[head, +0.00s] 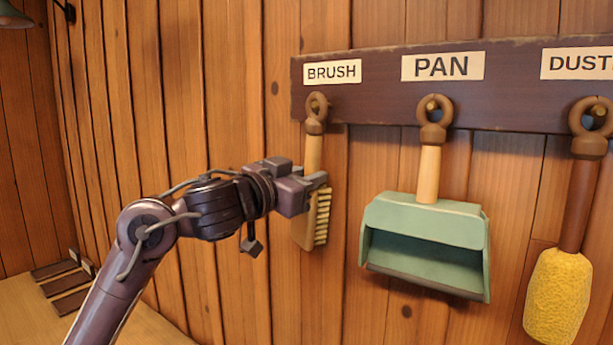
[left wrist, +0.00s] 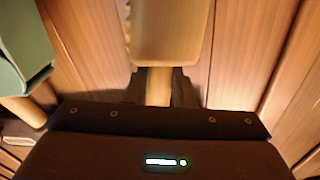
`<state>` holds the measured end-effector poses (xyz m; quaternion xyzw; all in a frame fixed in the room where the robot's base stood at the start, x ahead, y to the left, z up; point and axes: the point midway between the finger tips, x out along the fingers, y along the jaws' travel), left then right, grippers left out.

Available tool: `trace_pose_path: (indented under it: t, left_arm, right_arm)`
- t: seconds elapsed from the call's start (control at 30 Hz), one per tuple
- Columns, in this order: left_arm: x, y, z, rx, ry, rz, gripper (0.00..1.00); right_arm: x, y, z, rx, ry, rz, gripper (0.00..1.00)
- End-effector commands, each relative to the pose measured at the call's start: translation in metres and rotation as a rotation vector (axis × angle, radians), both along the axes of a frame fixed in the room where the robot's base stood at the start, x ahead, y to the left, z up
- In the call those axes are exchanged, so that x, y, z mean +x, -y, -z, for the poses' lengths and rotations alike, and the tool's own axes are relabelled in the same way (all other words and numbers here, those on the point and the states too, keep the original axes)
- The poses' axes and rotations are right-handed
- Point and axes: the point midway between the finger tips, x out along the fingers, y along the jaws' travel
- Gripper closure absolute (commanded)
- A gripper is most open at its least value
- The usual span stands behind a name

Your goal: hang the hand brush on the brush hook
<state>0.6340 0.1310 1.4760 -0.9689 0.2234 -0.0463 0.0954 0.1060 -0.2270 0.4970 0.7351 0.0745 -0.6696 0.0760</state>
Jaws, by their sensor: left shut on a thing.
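The hand brush hangs upright below the BRUSH label, with its brown ring (head: 317,103) at the hook on the dark board. Whether the ring is fully around the brush hook or only in front of it I cannot tell. Its pale handle (head: 314,152) runs down to a wooden head (head: 308,232) with cream bristles facing right. My left gripper (head: 318,182) is shut on the handle just above the head. In the left wrist view the brush head (left wrist: 170,35) and a short piece of handle (left wrist: 158,86) show between my fingers. My right gripper is not in view.
A dark rack board (head: 385,70) runs along the plank wall. A green dustpan (head: 425,240) hangs to the right under the PAN label, with a clear gap from the brush. A yellow duster (head: 557,295) hangs farther right. A lamp (head: 14,14) is at top left.

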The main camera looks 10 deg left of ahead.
Motion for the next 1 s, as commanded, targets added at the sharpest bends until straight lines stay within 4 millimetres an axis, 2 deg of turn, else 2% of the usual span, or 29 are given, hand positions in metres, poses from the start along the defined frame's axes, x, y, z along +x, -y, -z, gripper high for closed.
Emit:
trace_pose_path:
  t: [0.13, 0.17, 0.3, 0.37, 0.67, 0.77, 1.0]
  left_arm:
    - [0.001, 0.0, 0.002, 0.002, -0.005, -0.002, 1.0]
    - [0.001, 0.0, 0.002, 0.002, -0.005, -0.002, 0.77]
    - [0.001, 0.0, 0.002, 0.002, -0.004, -0.002, 0.58]
    - [0.001, 0.0, 0.002, 0.002, -0.004, -0.002, 0.53]
    - [-0.001, -0.001, 0.002, 0.001, -0.002, -0.002, 0.53]
    - [-0.01, -0.006, 0.004, 0.003, -0.002, -0.002, 0.53]
    - [-0.046, -0.024, 0.009, 0.009, -0.005, -0.003, 0.53]
  right_arm:
    - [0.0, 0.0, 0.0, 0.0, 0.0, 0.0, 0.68]
    - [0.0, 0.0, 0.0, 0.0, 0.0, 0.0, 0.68]
    - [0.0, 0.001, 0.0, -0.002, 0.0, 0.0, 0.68]
    - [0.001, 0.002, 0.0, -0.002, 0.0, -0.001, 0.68]
    - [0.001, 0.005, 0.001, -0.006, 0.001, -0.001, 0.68]
    - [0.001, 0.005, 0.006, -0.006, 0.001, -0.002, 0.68]
    - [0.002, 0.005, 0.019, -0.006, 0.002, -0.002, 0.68]
